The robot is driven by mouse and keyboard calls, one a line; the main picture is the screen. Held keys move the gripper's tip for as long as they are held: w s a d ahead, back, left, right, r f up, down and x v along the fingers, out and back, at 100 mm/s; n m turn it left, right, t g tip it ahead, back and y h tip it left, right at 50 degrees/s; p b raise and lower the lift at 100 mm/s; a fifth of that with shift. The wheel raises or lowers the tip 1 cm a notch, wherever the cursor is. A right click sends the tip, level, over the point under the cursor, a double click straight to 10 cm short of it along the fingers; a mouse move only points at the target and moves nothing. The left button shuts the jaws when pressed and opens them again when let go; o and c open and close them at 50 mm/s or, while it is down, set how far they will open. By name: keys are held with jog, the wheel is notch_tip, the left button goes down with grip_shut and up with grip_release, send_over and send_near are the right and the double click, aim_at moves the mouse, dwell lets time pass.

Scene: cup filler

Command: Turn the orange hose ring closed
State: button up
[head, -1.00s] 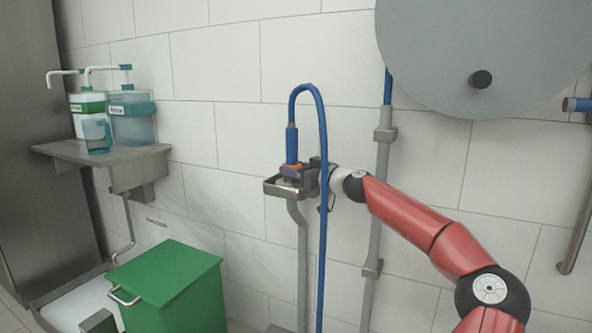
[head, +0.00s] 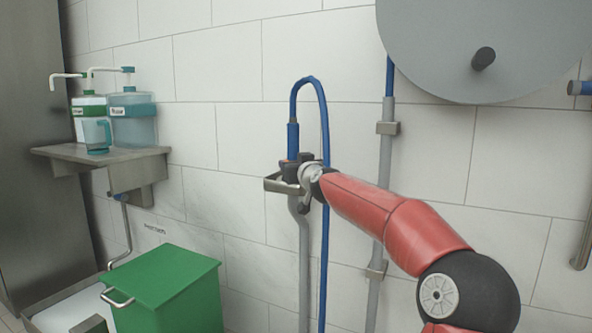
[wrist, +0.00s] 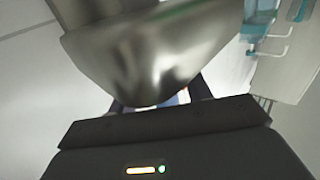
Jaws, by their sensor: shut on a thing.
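The blue hose (head: 324,240) arches down to a thick blue end piece (head: 292,138) above a small metal bracket (head: 284,188) and grey pipe. My gripper (head: 291,170) is at the joint under this end piece, shut on the orange hose ring. The ring is almost wholly hidden by my gripper in the head view. In the wrist view, my gripper (wrist: 160,103) reaches under a shiny, curved metal part (wrist: 155,55). Only a small bit of blue and white shows between its fingers, and the ring cannot be made out there.
A green bin (head: 165,290) stands at the lower left. A metal shelf (head: 115,165) holds pump bottles and a clear blue jug (head: 97,137). A grey pipe (head: 384,170) runs up the wall behind my arm. A large grey disc (head: 490,50) is at the upper right.

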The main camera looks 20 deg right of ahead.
jog(key=shift+a+r+m+h+p, duration=0.25)
jog(key=shift+m+h+p, duration=0.25)
jog(key=shift+h+p, duration=0.4)
jog(key=shift+p, duration=0.35)
jog(key=shift+d+f+m+g+h+p, duration=0.1)
jog(key=shift+f+m+g+h+p, duration=0.2)
jog(key=shift+m+h+p, duration=0.3)
jog(key=o, duration=1)
jog(key=b+v, duration=0.2)
jog(key=v, duration=0.4)
jog(key=shift+f, duration=0.1)
jog(key=shift+b+v, duration=0.5)
jog(key=shift+v, duration=0.35)
